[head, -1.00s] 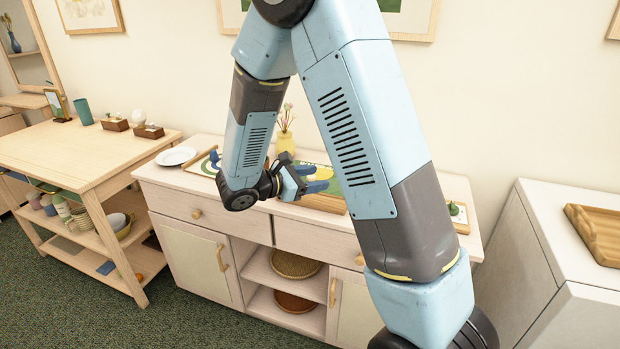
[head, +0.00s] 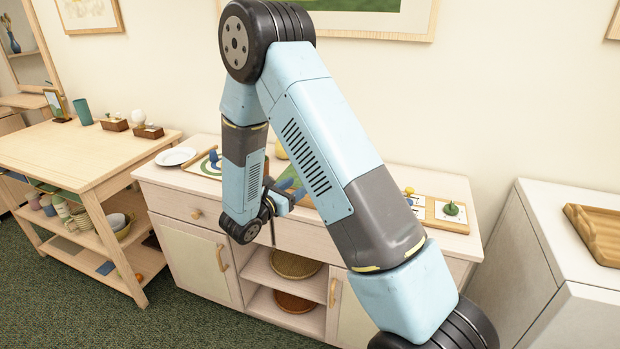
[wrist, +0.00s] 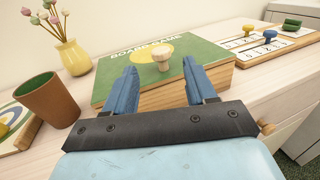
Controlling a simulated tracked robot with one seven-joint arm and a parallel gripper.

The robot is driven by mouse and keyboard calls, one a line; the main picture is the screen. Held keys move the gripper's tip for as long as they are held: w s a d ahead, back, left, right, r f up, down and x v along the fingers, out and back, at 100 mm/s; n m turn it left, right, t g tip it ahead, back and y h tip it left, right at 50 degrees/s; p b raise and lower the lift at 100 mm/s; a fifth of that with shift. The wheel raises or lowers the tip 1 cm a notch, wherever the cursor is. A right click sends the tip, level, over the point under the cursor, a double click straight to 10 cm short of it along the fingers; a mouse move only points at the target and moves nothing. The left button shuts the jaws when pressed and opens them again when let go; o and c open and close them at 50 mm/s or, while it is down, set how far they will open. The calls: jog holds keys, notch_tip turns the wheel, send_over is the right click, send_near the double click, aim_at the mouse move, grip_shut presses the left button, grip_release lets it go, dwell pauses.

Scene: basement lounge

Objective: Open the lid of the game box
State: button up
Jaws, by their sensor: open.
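The game box (wrist: 175,93) lies on the pale sideboard top in the wrist view, with wooden sides and a green lid (wrist: 120,72) lettered "BOARD GAME". The lid looks shut. A pale round knob (wrist: 161,55) stands on the lid. My gripper (wrist: 160,73) is open and empty, its two blue fingers apart in front of the knob. Its fingertips overlap the box's near edge in the picture; I cannot tell whether they touch it. In the head view my gripper (head: 283,203) is small beside my forearm, and my arm hides much of the box.
A brown cup (wrist: 50,102) and a yellow flower vase (wrist: 73,58) stand left of the box. A number board with pegs (wrist: 265,52) lies to the right. A white plate (head: 175,156) is on the sideboard's left end. A wooden tray (head: 595,232) rests on the right-hand cabinet.

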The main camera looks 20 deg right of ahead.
jog(key=x, duration=0.8)
jog(key=shift+a, duration=0.1)
grip_shut()
dwell(0.4)
